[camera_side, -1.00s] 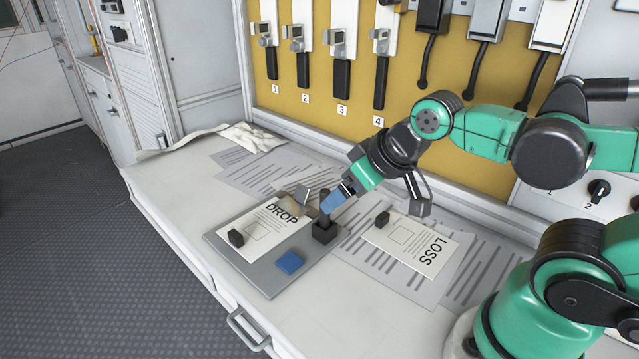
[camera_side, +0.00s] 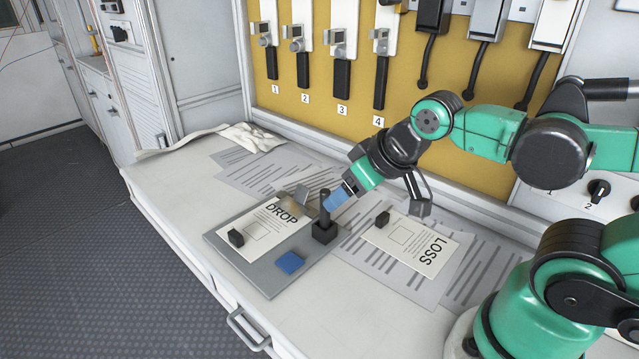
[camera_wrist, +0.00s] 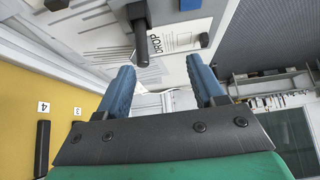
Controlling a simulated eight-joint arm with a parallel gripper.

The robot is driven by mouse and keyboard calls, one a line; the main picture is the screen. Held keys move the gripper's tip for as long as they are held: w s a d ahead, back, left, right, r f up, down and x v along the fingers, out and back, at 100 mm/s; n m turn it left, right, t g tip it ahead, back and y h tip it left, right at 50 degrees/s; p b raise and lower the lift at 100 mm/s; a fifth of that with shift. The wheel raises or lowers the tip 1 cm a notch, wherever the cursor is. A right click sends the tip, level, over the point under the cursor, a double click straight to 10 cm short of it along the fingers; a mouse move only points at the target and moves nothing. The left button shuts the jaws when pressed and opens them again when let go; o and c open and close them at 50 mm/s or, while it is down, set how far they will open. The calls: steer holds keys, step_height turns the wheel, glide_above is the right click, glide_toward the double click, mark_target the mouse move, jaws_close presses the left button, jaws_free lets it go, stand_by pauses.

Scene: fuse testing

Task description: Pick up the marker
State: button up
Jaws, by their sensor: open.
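The black marker (camera_side: 325,208) stands upright in a small black holder (camera_side: 324,233) at the right edge of a grey board (camera_side: 224,242). In the wrist view the marker (camera_wrist: 142,48) shows ahead of the fingertips, nearer the left finger. My gripper (camera_side: 331,203) has blue fingers and is beside the marker on its right in the side view. In the wrist view my gripper (camera_wrist: 160,68) is open, with nothing held between its fingers. I cannot tell whether a finger touches the marker.
A "LOSS" sheet (camera_side: 420,246) with a dark block (camera_side: 383,219) lies to the right. A yellow panel (camera_side: 290,100) stands behind. The bench front (camera_side: 170,205) is clear.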

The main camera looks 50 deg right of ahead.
mark_target(325, 191)
steer(key=w+d+g, duration=0.1)
steer(key=w+g, duration=0.1)
steer(key=w+f+n+g, duration=0.1)
steer(key=w+g, duration=0.1)
steer(key=w+d+f+g, duration=0.1)
steer(key=w+g, duration=0.1)
steer(key=shift+w+d+n+g, duration=0.3)
steer(key=shift+d, duration=0.05)
steer(key=shift+w+d+f, duration=0.1)
steer(key=shift+w+f, duration=0.05)
steer(key=shift+w+f+g, duration=0.1)
steer(key=shift+f+g, duration=0.2)
steer(key=shift+f, duration=2.7)
jaws_close()
